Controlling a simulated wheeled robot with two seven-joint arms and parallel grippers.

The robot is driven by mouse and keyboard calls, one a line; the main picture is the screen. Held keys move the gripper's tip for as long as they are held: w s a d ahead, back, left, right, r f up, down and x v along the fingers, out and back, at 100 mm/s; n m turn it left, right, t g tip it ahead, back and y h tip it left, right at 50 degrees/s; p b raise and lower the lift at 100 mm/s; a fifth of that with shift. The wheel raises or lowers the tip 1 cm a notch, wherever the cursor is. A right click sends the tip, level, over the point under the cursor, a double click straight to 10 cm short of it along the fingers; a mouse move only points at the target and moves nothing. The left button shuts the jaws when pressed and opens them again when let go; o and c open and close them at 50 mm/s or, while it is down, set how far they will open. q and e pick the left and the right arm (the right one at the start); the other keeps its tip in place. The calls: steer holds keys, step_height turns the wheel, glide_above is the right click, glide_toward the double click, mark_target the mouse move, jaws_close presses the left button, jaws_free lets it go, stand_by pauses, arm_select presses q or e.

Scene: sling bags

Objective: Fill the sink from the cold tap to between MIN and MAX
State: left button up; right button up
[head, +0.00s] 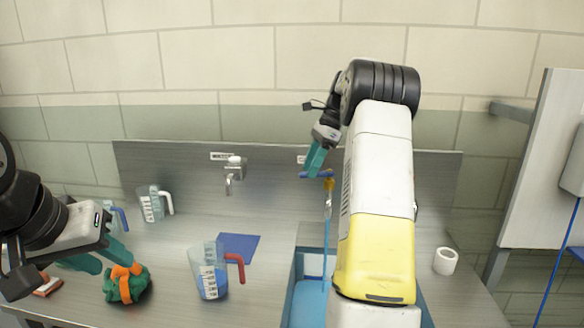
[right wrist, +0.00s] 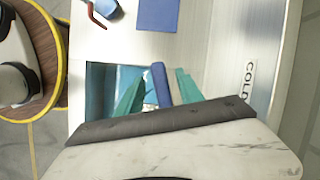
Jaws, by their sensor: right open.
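The cold tap's blue lever (head: 316,174) sits on a brass tap (head: 328,194) at the back panel. My right gripper (head: 317,162) is open at the lever; in the right wrist view the lever (right wrist: 160,85) lies between its teal fingers. A COLD label (right wrist: 249,80) is beside it. A blue stream (head: 326,240) runs from the tap into the sink (head: 297,268), where blue water (head: 308,305) shows. My arm hides much of the sink, and I cannot make out MIN or MAX marks. My left gripper (head: 112,262) is open by a green bundle with an orange band (head: 126,284).
A jug of blue liquid with a red handle (head: 208,272) stands left of the sink, near a blue mat (head: 239,243). Other jugs (head: 152,205) stand at the back left. A second tap (head: 234,168) is on the panel. A white roll (head: 445,261) is at the right.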

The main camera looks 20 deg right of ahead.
mark_target(320, 172)
steer(key=v, duration=0.7)
steer(key=shift+w, duration=0.1)
steer(key=shift+r, duration=0.25)
